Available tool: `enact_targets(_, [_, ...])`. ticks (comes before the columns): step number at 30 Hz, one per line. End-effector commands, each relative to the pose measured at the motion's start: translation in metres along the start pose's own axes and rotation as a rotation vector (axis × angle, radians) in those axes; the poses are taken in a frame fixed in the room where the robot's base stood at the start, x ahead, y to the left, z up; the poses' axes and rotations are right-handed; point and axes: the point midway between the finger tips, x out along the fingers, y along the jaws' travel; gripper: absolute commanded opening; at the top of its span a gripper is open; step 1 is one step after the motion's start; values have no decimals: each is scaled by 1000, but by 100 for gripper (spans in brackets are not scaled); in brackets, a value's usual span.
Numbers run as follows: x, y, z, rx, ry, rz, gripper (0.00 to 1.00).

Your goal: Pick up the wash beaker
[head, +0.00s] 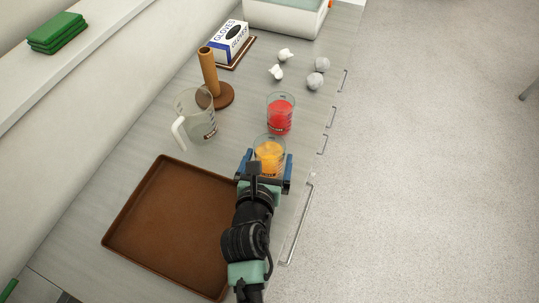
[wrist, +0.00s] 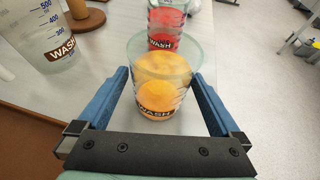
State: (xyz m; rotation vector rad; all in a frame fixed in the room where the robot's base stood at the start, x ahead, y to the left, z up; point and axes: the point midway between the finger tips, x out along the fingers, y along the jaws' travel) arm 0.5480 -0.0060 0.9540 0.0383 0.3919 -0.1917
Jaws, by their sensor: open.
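An orange-filled glass beaker (head: 269,152) stands upright on the grey counter, with a label reading WASH in the wrist view (wrist: 160,85). My gripper (head: 266,160) is open, its blue fingers on either side of this beaker; I cannot tell whether they touch it. A red-filled beaker (head: 280,115) stands just behind, also labelled WASH in the wrist view (wrist: 165,24). A clear jug (head: 197,118) with a white handle stands to the left; it also bears a WASH label in the wrist view (wrist: 45,30) and looks empty.
A brown tray (head: 165,215) lies left of my arm. A brown post on a round base (head: 211,75) stands behind the jug. A glove box (head: 230,40), crumpled white pieces (head: 315,81) and a white basin (head: 262,19) are farther back. The counter's right edge is close to the beakers.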

Motion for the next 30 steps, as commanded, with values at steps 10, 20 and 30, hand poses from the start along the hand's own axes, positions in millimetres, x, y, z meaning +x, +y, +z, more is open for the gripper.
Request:
enact_targets(10, [38, -1, 3, 0, -1, 0, 100])
enact_targets(20, [39, -1, 3, 0, -1, 0, 82])
enact_targets(30, [39, -1, 3, 0, -1, 0, 22])
